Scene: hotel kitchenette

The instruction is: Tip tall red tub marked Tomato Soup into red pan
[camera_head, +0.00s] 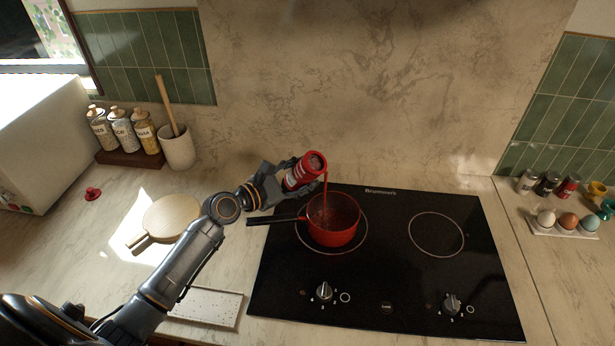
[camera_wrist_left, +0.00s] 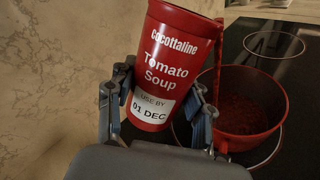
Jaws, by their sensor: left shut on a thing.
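The tall red tub (camera_head: 300,174) marked Tomato Soup is tilted to the right above the red pan (camera_head: 332,236). A thin red stream falls from its mouth into the pan. The label of the tub (camera_wrist_left: 166,68) faces the left wrist view. My left gripper (camera_head: 284,178) is shut on the tub, with a finger on each side of it in the left wrist view (camera_wrist_left: 157,106). The pan stands on the rear left ring of the hob, its dark handle pointing left. Red soup shows inside the pan (camera_wrist_left: 246,98). My right gripper is not in view.
The black hob (camera_head: 400,285) has a free ring at right. A round board (camera_head: 170,216) and a pale tray (camera_head: 208,306) lie at left. Jars (camera_head: 122,128) and a utensil crock (camera_head: 178,150) stand behind. An egg holder (camera_head: 563,229) and small tins are at far right.

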